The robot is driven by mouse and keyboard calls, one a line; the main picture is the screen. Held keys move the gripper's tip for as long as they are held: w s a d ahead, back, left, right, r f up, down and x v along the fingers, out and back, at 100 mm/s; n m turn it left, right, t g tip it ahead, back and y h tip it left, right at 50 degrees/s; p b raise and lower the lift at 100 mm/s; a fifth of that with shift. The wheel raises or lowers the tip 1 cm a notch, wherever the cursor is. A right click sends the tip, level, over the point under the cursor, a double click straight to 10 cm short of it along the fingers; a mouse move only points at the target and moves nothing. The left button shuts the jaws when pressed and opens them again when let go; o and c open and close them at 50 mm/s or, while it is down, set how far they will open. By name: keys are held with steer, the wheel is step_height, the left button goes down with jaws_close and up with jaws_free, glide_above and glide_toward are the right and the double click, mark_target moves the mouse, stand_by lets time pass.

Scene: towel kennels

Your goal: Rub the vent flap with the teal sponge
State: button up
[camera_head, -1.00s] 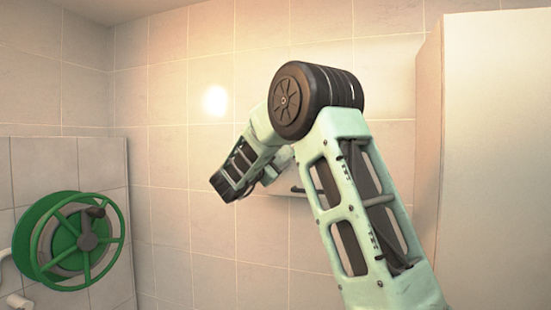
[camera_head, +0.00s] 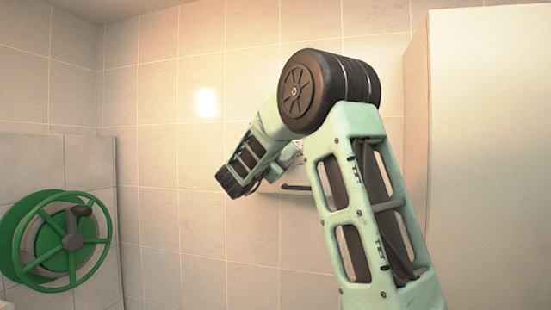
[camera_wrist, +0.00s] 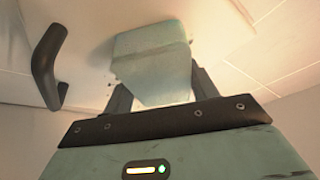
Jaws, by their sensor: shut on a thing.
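The teal sponge (camera_wrist: 152,62) is a pale blue-green block between the two dark fingers of my gripper (camera_wrist: 160,88) in the wrist view. My gripper is shut on it. The sponge's far end overlaps a pale, off-white panel (camera_wrist: 90,70) in the picture, probably the vent flap; I cannot tell whether they touch. Small dark specks show on the panel beside the sponge. A dark curved handle (camera_wrist: 46,68) stands out at the panel's left.
A green hose reel (camera_head: 62,240) with a crank hangs on the wall at the left. A tall pale cabinet or partition (camera_head: 485,150) stands at the right, close beside my arm. The tiled wall (camera_head: 200,200) between reel and arm is bare.

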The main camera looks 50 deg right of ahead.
mark_target(301, 150)
steer(key=shift+s+d+b, duration=0.45)
steer(key=shift+s+b, duration=0.1)
steer(key=shift+s, duration=0.35)
steer(key=shift+s+d+b, duration=0.4)
steer(key=shift+s+b, duration=0.1)
steer(key=shift+s, duration=0.45)
steer(key=shift+s+d+b, duration=0.45)
steer(key=shift+s+b, duration=0.1)
steer(key=shift+s, duration=0.35)
steer(key=s+d+b, duration=0.3)
steer(key=s+b, duration=0.2)
steer(key=s, duration=0.4)
steer(key=shift+d, duration=0.3)
steer(key=shift+w, duration=0.15)
